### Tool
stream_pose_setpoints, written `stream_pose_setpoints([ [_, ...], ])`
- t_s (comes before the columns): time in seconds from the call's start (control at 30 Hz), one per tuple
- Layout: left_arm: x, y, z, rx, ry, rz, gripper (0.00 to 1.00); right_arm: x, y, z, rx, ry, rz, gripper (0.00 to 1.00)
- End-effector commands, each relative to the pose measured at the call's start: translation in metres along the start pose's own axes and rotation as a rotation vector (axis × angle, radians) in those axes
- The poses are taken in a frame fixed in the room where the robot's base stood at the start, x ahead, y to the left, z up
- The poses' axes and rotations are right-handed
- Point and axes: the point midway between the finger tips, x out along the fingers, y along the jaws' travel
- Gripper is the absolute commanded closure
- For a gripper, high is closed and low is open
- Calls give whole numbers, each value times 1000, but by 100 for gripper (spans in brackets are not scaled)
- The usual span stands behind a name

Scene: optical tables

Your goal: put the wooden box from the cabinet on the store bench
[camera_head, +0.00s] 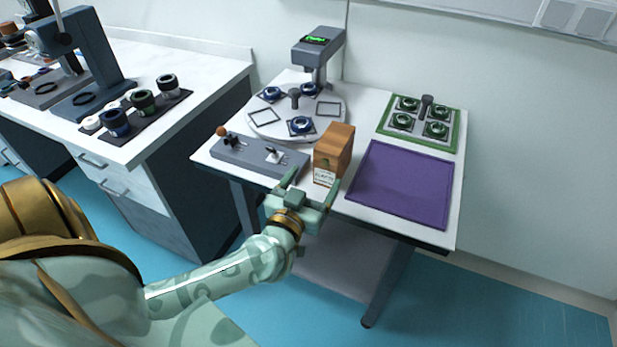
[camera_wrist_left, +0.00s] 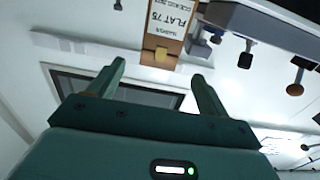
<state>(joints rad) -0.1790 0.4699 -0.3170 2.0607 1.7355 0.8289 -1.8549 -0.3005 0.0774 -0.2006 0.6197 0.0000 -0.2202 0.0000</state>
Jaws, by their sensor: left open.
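The wooden box (camera_head: 333,150) stands upright on the white table (camera_head: 372,112), near its front edge, with a printed label low on its front face. In the left wrist view the wooden box (camera_wrist_left: 172,22) shows its label and lies beyond the fingertips. My left gripper (camera_head: 314,179) is open at the table's front edge, just in front of the box, with its fingers toward it. In the left wrist view my left gripper (camera_wrist_left: 158,72) has nothing between its fingers. No cabinet is clearly identifiable, and I cannot tell which surface is the store bench. My right gripper is not in view.
A purple mat (camera_head: 402,185) lies bare right of the box. A grey block with knobs (camera_head: 245,158) is at its left. Behind are a round plate (camera_head: 270,124) under a stand and a green-rimmed tray (camera_head: 455,128). Another bench (camera_head: 215,72) stands at left.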

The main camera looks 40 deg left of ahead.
Motion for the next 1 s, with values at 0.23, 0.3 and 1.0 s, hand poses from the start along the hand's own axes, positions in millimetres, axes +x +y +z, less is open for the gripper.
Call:
stream_pose_setpoints([
  [0.23, -11, 0, 0, 0, 1, 1, 22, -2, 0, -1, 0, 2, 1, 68],
  [0.3, -11, 0, 0, 0, 1, 1, 22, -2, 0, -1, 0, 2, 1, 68],
  [1.0, -215, 18, 386, 300, -843, 462, 22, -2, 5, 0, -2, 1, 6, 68],
])
